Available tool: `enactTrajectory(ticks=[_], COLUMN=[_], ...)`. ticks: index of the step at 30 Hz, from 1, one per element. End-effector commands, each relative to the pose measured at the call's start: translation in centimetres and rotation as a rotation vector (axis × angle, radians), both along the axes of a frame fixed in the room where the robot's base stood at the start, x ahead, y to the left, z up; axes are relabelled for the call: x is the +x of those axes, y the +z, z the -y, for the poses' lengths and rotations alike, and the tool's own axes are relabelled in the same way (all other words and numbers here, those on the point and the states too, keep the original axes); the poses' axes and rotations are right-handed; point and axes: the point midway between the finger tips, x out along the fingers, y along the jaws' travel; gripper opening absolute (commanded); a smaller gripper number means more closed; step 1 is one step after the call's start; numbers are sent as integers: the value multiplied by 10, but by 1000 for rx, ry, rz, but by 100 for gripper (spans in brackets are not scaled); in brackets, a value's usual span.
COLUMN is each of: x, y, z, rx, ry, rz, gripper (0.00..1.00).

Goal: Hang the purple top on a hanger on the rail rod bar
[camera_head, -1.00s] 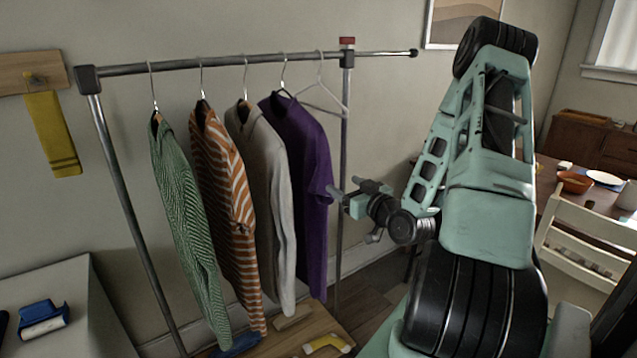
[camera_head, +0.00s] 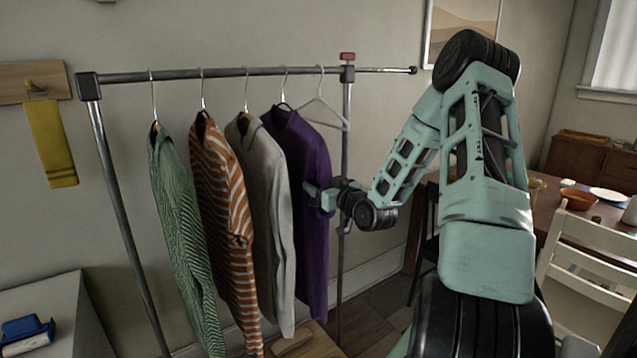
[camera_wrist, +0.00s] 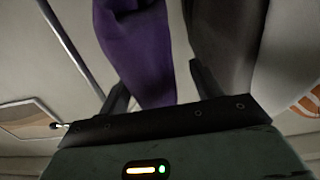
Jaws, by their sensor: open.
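The purple top (camera_head: 308,225) hangs on a hanger from the rail rod bar (camera_head: 230,73), at the right end of a row of garments. An empty white hanger (camera_head: 322,108) hangs just right of it on the same bar. My gripper (camera_head: 316,192) is open at the side of the purple top, at about sleeve height. In the wrist view, the purple top (camera_wrist: 140,50) lies between the open fingers (camera_wrist: 160,88). Whether the fingers touch the cloth cannot be told.
A grey top (camera_head: 262,220), an orange striped top (camera_head: 222,200) and a green top (camera_head: 180,220) hang to the left. The rail's upright post (camera_head: 345,150) stands close behind my gripper. A white chair (camera_head: 580,260) and a table (camera_head: 560,210) are at the right.

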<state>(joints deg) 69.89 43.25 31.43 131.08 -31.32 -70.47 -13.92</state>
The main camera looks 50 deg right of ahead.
Motion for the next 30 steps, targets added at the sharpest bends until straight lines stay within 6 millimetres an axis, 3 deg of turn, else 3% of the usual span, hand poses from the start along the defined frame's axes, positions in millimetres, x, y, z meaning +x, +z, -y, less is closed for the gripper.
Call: enactTrajectory(ticks=[6,15,16,21,22,30], x=[17,19,19,18,18,17], y=[0,0,0,0,0,6], z=[4,4,4,4,4,4], rx=[0,0,0,0,0,-3], ry=[1,1,1,1,1,1], rz=[1,0,0,0,0,2], gripper=[66,66,63,16,11,11])
